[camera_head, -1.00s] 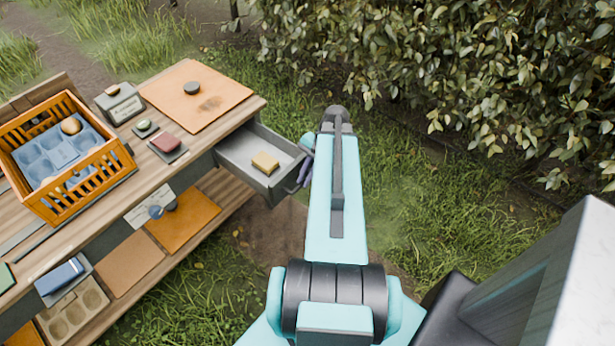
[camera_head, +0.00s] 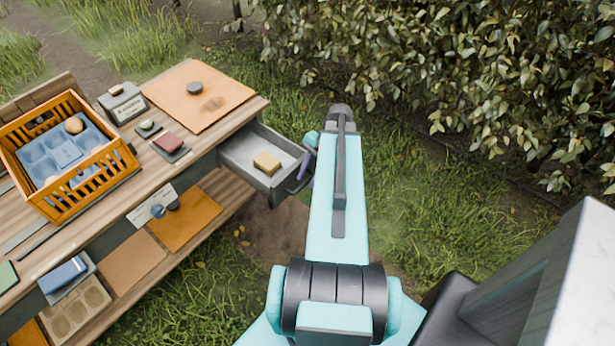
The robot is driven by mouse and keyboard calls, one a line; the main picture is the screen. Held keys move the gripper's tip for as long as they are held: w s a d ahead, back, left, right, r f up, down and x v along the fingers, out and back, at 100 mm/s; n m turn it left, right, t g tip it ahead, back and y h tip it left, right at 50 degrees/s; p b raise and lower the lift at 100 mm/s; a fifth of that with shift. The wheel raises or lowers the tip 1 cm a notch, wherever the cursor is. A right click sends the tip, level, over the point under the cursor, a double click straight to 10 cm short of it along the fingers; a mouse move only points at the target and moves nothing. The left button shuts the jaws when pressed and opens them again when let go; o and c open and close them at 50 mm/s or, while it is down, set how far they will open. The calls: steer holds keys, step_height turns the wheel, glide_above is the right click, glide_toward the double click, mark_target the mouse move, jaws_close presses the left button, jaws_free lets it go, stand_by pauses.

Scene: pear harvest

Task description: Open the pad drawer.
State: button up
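The grey pad drawer (camera_head: 243,153) stands pulled out of the right end of the wooden bench, and its inside shows. A yellow pad (camera_head: 266,163) lies on its floor. The drawer's front and handle (camera_head: 297,186) face my arm. My gripper (camera_head: 308,172) is at the handle end of the drawer, mostly hidden behind my light-blue arm. Only a strip of its dark purple fingers shows beside the handle. I cannot tell whether they touch or grip it.
On the bench top (camera_head: 130,172) are an orange crate (camera_head: 112,182), a tan board (camera_head: 222,92), a grey box (camera_head: 121,103) and a dark red block (camera_head: 168,143). A lower shelf holds trays and boards. Grass lies right of the bench, with a hedge (camera_head: 470,70) behind.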

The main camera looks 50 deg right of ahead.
steer(key=p+v, duration=0.7)
steer(key=v, duration=0.5)
steer(key=shift+d+r+p, duration=0.15)
steer(key=shift+r+p, duration=0.2)
steer(key=shift+p, duration=0.05)
stand_by(0.3)
